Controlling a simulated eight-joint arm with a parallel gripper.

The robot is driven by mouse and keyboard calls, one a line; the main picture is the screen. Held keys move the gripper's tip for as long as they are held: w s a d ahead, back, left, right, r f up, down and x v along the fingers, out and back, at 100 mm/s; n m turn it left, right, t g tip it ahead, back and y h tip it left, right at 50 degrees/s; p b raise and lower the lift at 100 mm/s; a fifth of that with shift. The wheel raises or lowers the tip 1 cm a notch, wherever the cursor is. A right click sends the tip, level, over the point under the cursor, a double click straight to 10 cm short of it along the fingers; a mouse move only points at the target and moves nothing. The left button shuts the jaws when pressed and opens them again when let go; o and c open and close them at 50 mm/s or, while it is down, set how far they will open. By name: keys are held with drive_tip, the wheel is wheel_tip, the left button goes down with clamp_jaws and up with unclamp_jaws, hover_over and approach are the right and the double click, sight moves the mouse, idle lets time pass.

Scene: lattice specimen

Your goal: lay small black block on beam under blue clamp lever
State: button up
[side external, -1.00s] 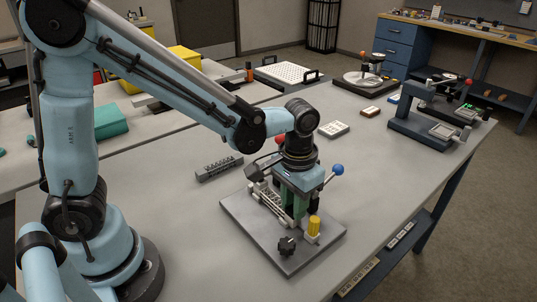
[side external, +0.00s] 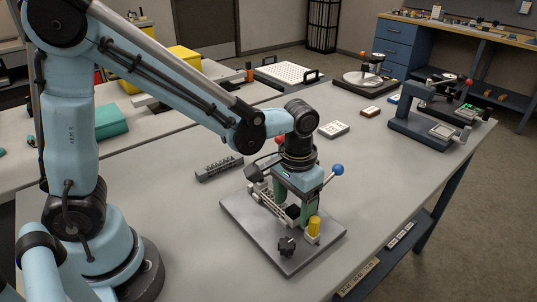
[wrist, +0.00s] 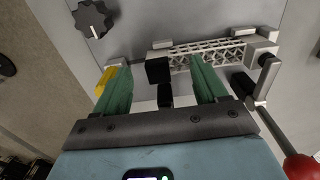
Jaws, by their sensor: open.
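My gripper (side external: 292,213) has green fingers, and they stand apart over the fixture. In the wrist view my gripper (wrist: 160,64) straddles the small black block (wrist: 158,70), with a gap on both sides. The block sits at the left end of the pale lattice beam (wrist: 207,53); whether it rests fully on the beam is hard to tell. A second black piece (wrist: 165,95) shows just below it. In the side view the block (side external: 293,211) shows between the fingers. The blue ball of the clamp lever (side external: 337,169) stands up right of my gripper.
The grey base plate (side external: 262,240) carries a yellow cylinder (side external: 314,225) and a black star knob (side external: 286,246) in front. A red-tipped lever (wrist: 301,168) is close to my gripper on the right in the wrist view. A grey slotted rack (side external: 219,168) lies behind left.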

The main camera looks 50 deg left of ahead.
sight(294, 209)
drive_tip(key=shift+d, duration=0.2)
drive_tip(key=shift+a+r, duration=0.1)
drive_tip(key=shift+r, duration=2.4)
drive_tip(key=shift+r, duration=0.1)
wheel_tip(294, 209, up, 12)
drive_tip(key=shift+c, duration=0.3)
